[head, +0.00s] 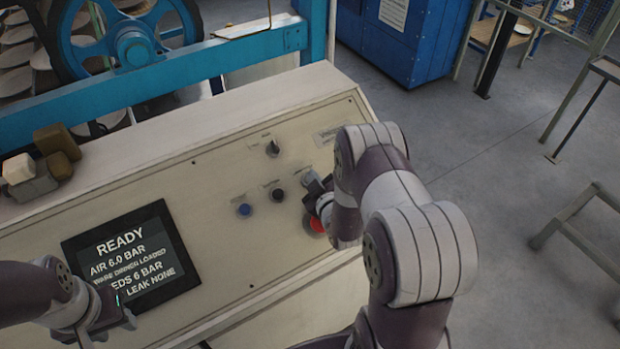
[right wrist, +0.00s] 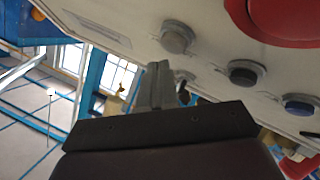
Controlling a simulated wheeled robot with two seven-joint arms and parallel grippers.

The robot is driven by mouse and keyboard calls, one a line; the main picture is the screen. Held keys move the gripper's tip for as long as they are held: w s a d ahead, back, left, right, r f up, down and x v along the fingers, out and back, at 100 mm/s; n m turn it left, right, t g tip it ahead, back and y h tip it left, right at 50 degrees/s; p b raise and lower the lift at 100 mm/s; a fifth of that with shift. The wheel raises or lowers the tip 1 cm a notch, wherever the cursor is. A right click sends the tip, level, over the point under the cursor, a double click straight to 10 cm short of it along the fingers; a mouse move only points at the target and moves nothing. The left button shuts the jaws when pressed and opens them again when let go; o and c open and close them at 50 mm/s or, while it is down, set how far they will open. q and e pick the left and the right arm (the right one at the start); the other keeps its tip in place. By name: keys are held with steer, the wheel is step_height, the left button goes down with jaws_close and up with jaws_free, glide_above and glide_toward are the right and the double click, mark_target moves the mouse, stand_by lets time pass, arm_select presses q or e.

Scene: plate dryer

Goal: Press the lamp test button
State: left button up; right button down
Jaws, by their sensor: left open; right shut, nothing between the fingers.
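The sloped control panel (head: 215,180) carries a blue button (head: 245,210), a black button (head: 278,194), a red button (head: 316,225) and a selector knob (head: 272,148). The labels are too small to read, so I cannot tell which is the lamp test button. My right gripper (head: 314,190) is shut and empty; its fingertips (right wrist: 158,68) are close to the grey button, contact unclear. My left gripper (head: 124,310) is open, in front of the screen's lower left.
A dark screen (head: 130,255) reads READY and AIR 6.0 BAR, partly covered by my left gripper. Brown and pale blocks (head: 50,160) sit on the panel's upper left edge. A blue frame with a wheel (head: 135,48) stands behind.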

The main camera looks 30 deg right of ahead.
stand_by(0.7)
steer(key=shift+w+f+b, duration=0.2)
steer(key=shift+f+b, duration=0.15)
steer(key=shift+b, duration=0.1)
steer(key=shift+w+f+b, duration=0.2)
steer(key=shift+f+b, duration=0.25)
steer(key=shift+b, duration=0.05)
stand_by(0.4)
steer(key=shift+r, duration=0.1)
steer(key=shift+s+r+p, duration=0.45)
steer(key=shift+r+p, duration=0.25)
steer(key=shift+p, duration=0.05)
steer(key=r+p, duration=0.1)
steer(key=s+r+p, duration=0.1)
steer(key=r, duration=0.1)
steer(key=s+r+p, duration=0.1)
steer(key=p, duration=0.1)
steer(key=shift+s+d+r, duration=0.1)
steer(key=shift+s+r, duration=0.05)
steer(key=shift+s, duration=0.1)
steer(key=shift+w, duration=0.1)
stand_by(0.8)
